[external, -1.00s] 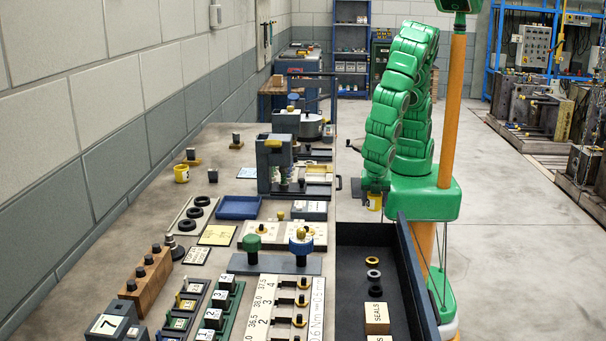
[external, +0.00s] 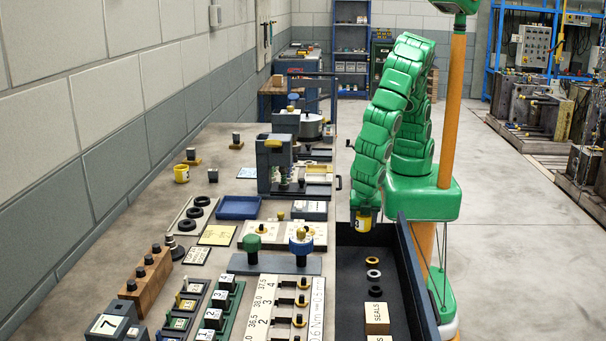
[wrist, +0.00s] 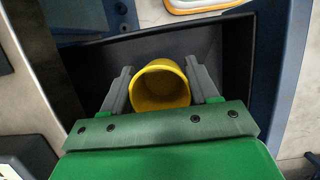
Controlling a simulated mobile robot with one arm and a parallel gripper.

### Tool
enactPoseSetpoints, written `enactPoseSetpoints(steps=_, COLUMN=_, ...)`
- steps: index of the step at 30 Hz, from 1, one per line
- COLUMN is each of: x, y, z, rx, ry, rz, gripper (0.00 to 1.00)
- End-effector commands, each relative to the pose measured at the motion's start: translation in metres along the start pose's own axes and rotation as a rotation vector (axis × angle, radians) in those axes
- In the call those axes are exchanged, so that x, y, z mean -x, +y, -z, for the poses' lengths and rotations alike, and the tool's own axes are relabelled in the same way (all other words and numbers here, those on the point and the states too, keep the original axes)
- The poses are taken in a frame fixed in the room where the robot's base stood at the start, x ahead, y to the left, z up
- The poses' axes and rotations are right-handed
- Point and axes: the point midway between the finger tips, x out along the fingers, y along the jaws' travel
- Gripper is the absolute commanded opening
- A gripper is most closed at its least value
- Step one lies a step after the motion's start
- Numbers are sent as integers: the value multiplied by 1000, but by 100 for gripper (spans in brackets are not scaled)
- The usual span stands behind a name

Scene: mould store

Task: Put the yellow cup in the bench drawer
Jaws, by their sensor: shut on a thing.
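My gripper (wrist: 162,92) is shut on a yellow cup (wrist: 160,84), with one grey finger on each side of it; the cup's open mouth faces the wrist camera. In the external view the held cup (external: 363,222) hangs below my green arm, with a dark mark on its side. It is over the far end of the open bench drawer (external: 345,262), a dark tray pulled out at the bench's right side. In the wrist view the dark drawer (wrist: 90,62) lies around and under the cup. I cannot tell whether the cup touches the drawer floor.
The drawer's near part holds several rings (external: 373,274) and boxes marked SEALS (external: 377,318). A blue tray (external: 238,207), a press (external: 275,165) and knobbed stands (external: 301,246) crowd the bench beside the drawer.

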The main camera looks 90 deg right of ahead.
Motion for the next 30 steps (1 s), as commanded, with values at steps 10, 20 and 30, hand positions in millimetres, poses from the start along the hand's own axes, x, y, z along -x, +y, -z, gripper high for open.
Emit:
enactPoseSetpoints(steps=10, x=-20, y=19, z=34, rx=0, ry=-2, rz=2, gripper=24)
enactPoseSetpoints(steps=20, x=-41, y=32, z=60, rx=0, ry=-2, rz=1, gripper=24)
enactPoseSetpoints(steps=30, x=-49, y=36, z=69, rx=0, ry=-2, rz=2, gripper=24)
